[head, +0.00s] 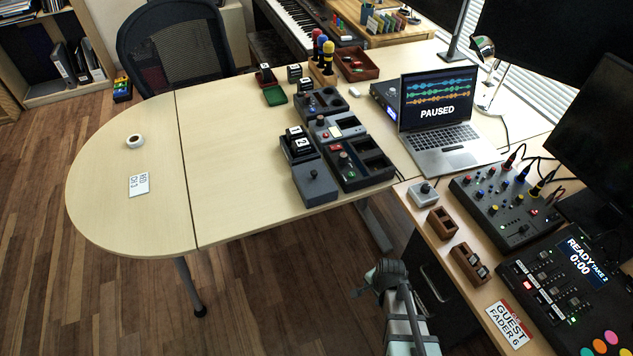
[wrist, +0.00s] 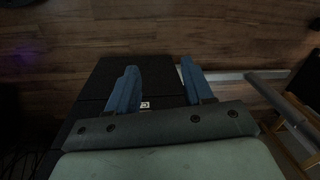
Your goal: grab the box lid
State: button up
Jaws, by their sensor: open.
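The likely box lid is a flat dark grey panel (head: 314,182) with a small round knob on top, in the head view. It lies near the table's front edge, beside a dark compartment box (head: 362,171); whether it sits on a box of its own is hard to tell. My gripper (wrist: 160,68) shows two blue fingers spread apart with nothing between them in the wrist view. It points down over the wood floor and a dark cabinet, away from the lid. In the head view my arm is low, right of centre, in the gap in front of the table. The lid is not in the wrist view.
Black labelled blocks (head: 301,146) stand just behind the panel. More dark boxes (head: 321,103), a laptop (head: 441,122) and bottles (head: 328,57) stand farther back. A mixer (head: 505,206) and wooden holders (head: 470,263) crowd the right desk. The left table (head: 110,205) is mostly clear.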

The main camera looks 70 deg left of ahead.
jog(key=w+a+r+n+y, duration=0.1)
jog(key=w+a+r+n, duration=0.15)
jog(key=a+r, duration=0.85)
notch_tip(320, 180, up, 31)
jog(key=n+t+y, duration=0.2)
jog(key=n, duration=0.7)
send_over(314, 173)
jog(key=s+d, duration=0.2)
jog(key=d, duration=0.3)
jog(key=shift+x, duration=6.3)
jog(key=shift+c, duration=0.3)
grip_shut()
